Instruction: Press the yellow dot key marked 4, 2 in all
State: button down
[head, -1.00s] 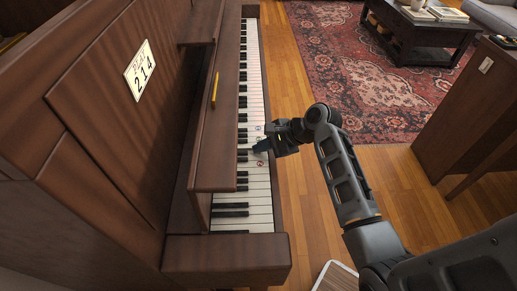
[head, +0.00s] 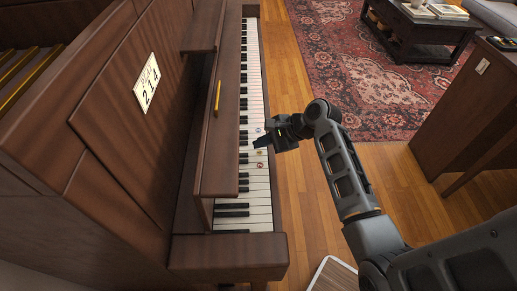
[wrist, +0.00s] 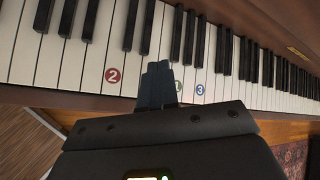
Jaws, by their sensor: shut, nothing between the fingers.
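The piano keyboard (head: 257,100) runs away from me along the upright piano. A small yellowish dot (head: 260,152) shows on a white key in the head view, its number too small to read. A red dot marked 2 (wrist: 111,75) lies left of my fingers in the wrist view. A green dot marked 1 (wrist: 178,86), partly covered, and a blue dot marked 3 (wrist: 200,90) lie to their right. My gripper (head: 261,142) is shut and empty over the keys between the yellowish and blue dots. In the wrist view its fingers hide the keys between red and green.
A card reading 2 1 4 (head: 148,83) is on the piano's front panel. The wooden fallboard (head: 220,125) with a yellow bar borders the keys on the left. Open wood floor (head: 300,205) lies right of the piano. A patterned rug (head: 350,85) and dark table are farther off.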

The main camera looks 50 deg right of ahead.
aim_at(261, 154)
jog(key=shift+r+p, duration=1.65)
jog(key=shift+r, duration=0.1)
jog(key=shift+f, duration=0.1)
dwell(1.1)
jog(key=n, duration=0.1)
jog(key=n+b, duration=0.1)
jog(key=n, duration=0.1)
jog(key=shift+w+r, duration=0.1)
jog(key=shift+r, duration=0.3)
notch_tip(261, 154, up, 4)
jog(key=n+h+b, duration=0.1)
jog(key=n+b, duration=0.2)
jog(key=n, duration=1)
jog(key=shift+d+f+n, duration=0.1)
jog(key=shift+f+n, duration=0.05)
jog(key=shift+n, duration=0.25)
jog(key=shift+f+b, duration=0.15)
jog(key=shift+b, duration=0.2)
